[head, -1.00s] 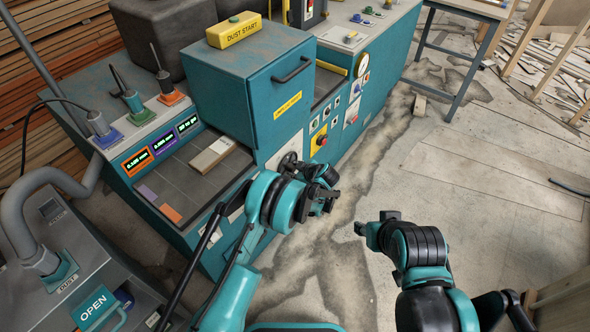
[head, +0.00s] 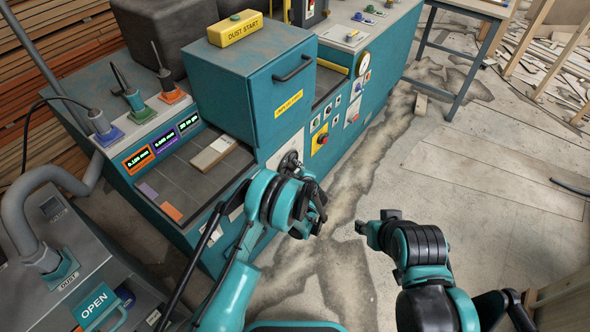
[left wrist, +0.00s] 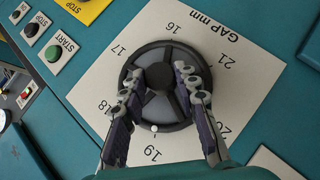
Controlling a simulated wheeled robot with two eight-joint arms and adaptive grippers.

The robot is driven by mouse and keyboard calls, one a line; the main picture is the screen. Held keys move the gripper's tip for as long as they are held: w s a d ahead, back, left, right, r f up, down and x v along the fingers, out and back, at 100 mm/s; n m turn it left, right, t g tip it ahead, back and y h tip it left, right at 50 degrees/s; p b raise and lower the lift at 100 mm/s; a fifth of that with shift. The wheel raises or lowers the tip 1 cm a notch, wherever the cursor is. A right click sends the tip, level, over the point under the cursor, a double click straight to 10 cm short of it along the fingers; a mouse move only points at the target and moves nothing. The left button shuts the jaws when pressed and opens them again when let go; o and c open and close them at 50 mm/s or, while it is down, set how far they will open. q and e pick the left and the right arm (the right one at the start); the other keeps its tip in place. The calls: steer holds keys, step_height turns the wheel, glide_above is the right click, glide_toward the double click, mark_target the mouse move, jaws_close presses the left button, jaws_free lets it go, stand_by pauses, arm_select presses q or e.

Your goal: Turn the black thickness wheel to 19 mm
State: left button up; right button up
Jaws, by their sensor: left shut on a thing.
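The black thickness wheel (left wrist: 172,108) sits on a pale dial plate marked GAP mm (left wrist: 205,25) in the left wrist view, with numbers from 16 to 21 around it. A white dot on its lower rim lines up closely with the 19 (left wrist: 152,154). My left gripper (left wrist: 160,72) is shut on the wheel, one finger on each side of its hub. In the head view the wheel (head: 290,160) shows only partly, on the teal machine's front beside my left gripper (head: 299,170). My right gripper (head: 374,221) is open and empty over the floor.
START (left wrist: 54,53) and STOP buttons are beside the dial plate. The teal machine (head: 255,85) has small displays (head: 163,142) and a pale wood piece (head: 213,153) on its bed. A grey dust unit (head: 75,255) stands at the left.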

arm_select(q)
steer(key=o, duration=1.2)
steer(key=shift+c, duration=0.2)
steer(key=shift+s, duration=0.1)
steer(key=v, duration=1.2)
